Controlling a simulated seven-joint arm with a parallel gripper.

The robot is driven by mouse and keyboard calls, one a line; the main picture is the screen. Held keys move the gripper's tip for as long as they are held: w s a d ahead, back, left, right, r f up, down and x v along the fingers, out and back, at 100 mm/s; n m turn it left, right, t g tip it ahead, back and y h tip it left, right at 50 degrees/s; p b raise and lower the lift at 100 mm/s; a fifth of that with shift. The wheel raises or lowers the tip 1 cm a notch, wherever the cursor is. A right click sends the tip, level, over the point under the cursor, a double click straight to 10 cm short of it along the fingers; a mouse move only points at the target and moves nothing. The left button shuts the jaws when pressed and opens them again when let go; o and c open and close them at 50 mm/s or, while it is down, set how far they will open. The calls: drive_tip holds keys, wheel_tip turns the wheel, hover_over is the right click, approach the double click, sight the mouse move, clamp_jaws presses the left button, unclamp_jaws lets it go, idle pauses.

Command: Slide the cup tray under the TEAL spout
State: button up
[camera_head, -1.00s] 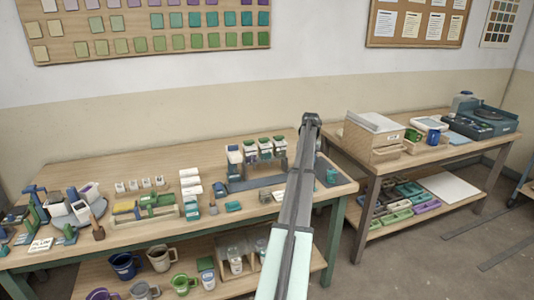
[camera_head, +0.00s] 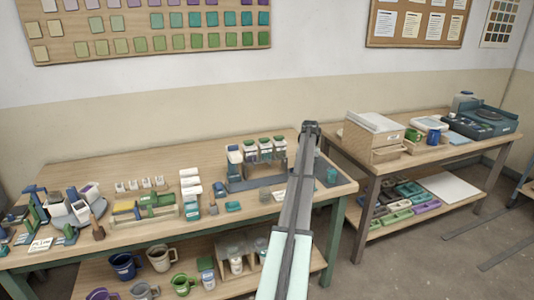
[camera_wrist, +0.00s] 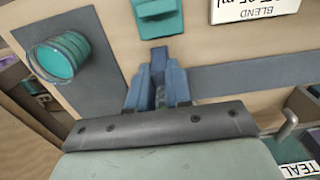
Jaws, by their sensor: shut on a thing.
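In the wrist view my gripper (camera_wrist: 158,92) is shut on a small blue-grey piece between its fingers. It seems to be a grip of the cup tray, but most of it is hidden. A flat blue-grey strip (camera_wrist: 250,76) runs right from the fingers. A TEAL label (camera_wrist: 298,170) shows at the lower right corner; its spout is out of sight. In the head view the row of glaze buckets (camera_head: 265,147) stands on a rack above a blue-grey base (camera_head: 240,184). My arm hides the gripper and the rack's right side there.
A teal cup (camera_wrist: 62,57) is on a grey mat (camera_wrist: 95,85) left of the fingers in the wrist view. Cartons and tools crowd the bench's left half in the head view.

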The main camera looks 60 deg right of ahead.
clamp_jaws()
drive_tip(key=shift+w+a, duration=3.9)
drive_tip(key=shift+w+a, duration=1.5)
drive_tip(key=shift+w, duration=0.05)
drive_tip(key=o, duration=0.7)
unclamp_jaws()
drive_tip(key=shift+c, duration=0.2)
